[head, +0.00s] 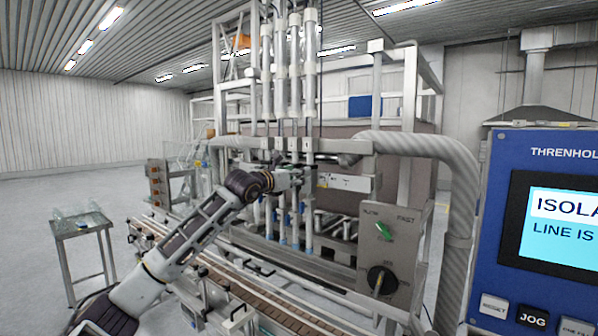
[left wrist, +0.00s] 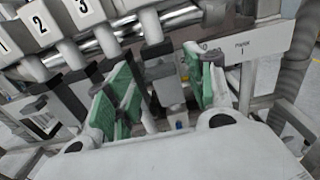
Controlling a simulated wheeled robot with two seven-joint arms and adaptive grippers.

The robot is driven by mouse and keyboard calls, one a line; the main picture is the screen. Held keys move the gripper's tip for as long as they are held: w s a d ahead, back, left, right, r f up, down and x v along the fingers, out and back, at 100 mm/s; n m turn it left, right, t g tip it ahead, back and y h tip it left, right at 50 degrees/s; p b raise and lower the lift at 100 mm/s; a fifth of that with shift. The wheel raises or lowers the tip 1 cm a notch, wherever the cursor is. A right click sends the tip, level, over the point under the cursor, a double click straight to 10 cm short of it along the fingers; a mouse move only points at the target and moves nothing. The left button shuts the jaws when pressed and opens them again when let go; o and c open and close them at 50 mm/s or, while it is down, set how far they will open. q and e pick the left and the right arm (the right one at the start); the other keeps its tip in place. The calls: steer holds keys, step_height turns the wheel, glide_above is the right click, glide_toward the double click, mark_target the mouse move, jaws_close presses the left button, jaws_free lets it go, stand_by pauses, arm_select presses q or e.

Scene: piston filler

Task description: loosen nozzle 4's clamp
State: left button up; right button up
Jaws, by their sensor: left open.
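In the left wrist view, blocks numbered 1, 2 (left wrist: 40,22) and 3 (left wrist: 84,6) run along the upper left, each with a nozzle tube below. Right of 3 is another nozzle with a dark clamp (left wrist: 158,70); its number is not visible, but it is fourth in line. My left gripper (left wrist: 163,88) is open, with green-padded fingers on either side of this clamp. I cannot tell whether they touch it. In the head view my left gripper (head: 292,179) is at the nozzle row, hiding the clamps; white nozzle tubes (head: 308,215) hang below. My right gripper is not in view.
A conveyor (head: 290,316) runs below the nozzles. A grey control box (head: 398,255) with a green switch and black knob stands right of them, before a thick ribbed hose (head: 458,220). A blue panel (head: 500,230) is at far right. A small table (head: 76,229) stands at left.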

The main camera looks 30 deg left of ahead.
arm_select(q)
steer(key=shift+w+d, duration=0.1)
steer(key=shift+w, duration=0.6)
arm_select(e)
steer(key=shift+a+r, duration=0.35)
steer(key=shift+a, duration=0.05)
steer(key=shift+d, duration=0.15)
arm_select(q)
steer(key=shift+c, duration=0.8)
steer(key=c, duration=0.9)
steer(key=shift+o, duration=0.2)
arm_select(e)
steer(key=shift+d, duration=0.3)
